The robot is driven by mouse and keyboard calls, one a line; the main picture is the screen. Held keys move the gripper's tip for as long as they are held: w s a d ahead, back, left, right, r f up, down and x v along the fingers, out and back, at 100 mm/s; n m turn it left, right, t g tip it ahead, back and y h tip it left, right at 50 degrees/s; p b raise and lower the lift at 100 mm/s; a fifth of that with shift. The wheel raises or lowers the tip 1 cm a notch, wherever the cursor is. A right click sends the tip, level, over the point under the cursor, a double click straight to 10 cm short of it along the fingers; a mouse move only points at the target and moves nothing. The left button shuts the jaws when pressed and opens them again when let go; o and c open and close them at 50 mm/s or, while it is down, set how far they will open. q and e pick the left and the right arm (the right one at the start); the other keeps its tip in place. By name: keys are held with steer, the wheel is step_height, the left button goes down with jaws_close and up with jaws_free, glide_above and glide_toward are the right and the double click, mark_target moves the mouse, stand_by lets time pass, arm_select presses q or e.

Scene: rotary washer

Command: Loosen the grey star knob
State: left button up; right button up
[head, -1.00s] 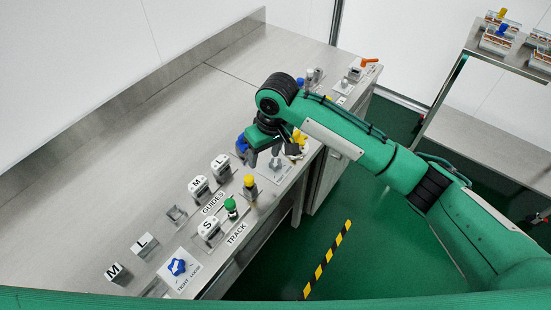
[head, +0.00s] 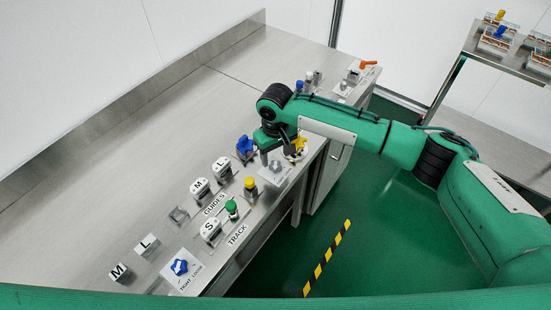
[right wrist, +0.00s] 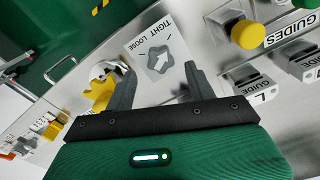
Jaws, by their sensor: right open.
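The grey star knob (right wrist: 158,60) sits on a white plate (right wrist: 136,53) marked TIGHT and LOOSE. In the right wrist view a white arrow on the knob points up and right. The knob (head: 277,166) also shows in the head view, just below my right gripper (head: 277,155). My right gripper (right wrist: 159,82) is open and empty, one finger towards each side of the knob. The fingertips look short of the knob, with no clear contact. My left gripper is not in view.
A yellow star knob (head: 299,144) and a blue knob (head: 245,145) flank my right gripper closely. A yellow button (head: 250,183), a green button (head: 232,207) and lettered guide blocks stand nearer. A blue star knob (head: 180,267) is at the front. The back worktop (head: 170,120) is clear.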

mark_target(276, 164)
steer(key=shift+f, duration=2)
steer(key=c, duration=1)
steer(key=shift+o, duration=0.2)
